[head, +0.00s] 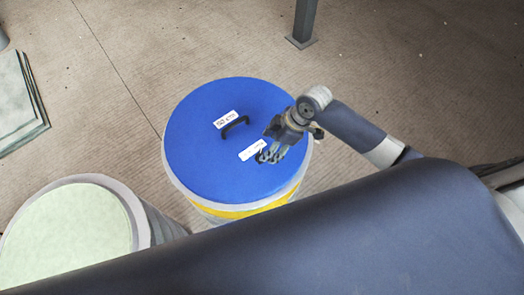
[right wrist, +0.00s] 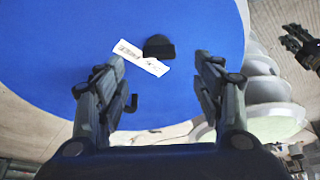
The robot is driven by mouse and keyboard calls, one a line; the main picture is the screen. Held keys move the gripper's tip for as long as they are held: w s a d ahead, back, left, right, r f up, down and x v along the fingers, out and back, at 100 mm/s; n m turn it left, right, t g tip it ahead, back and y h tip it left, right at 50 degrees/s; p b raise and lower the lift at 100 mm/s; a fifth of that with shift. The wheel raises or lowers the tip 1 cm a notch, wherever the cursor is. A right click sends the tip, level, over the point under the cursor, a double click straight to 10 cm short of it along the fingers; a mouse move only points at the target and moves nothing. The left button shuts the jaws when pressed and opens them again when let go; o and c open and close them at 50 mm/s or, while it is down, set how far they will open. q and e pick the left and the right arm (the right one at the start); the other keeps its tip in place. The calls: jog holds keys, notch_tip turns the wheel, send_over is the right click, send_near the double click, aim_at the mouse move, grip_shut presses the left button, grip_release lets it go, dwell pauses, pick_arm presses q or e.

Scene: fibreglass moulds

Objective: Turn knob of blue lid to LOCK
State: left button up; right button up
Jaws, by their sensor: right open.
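The blue lid (head: 205,155) sits on a round drum in the head view and fills much of the right wrist view (right wrist: 60,40). It bears a black arched handle (head: 236,126) and a white label (head: 226,119) near its middle. A second white label (head: 251,149) lies beside my right gripper (head: 268,154), and a label shows in the wrist view (right wrist: 143,57). A small black part, apparently the knob (right wrist: 158,47), is beside that label, ahead of and between the open, empty fingertips. The gripper mostly hides the knob in the head view. My left gripper (right wrist: 300,45) shows small at the wrist view's edge.
A drum with a pale green top (head: 65,228) stands at the lower left of the head view. Flat green sheets (head: 18,105) lie at the far left. A grey post (head: 303,25) rises at the top. The floor behind the blue lid is clear.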

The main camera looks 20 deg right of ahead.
aim_at(261, 154)
jog(key=shift+p+x, duration=0.45)
jog(key=shift+x, duration=3.05)
jog(key=c, duration=1.1)
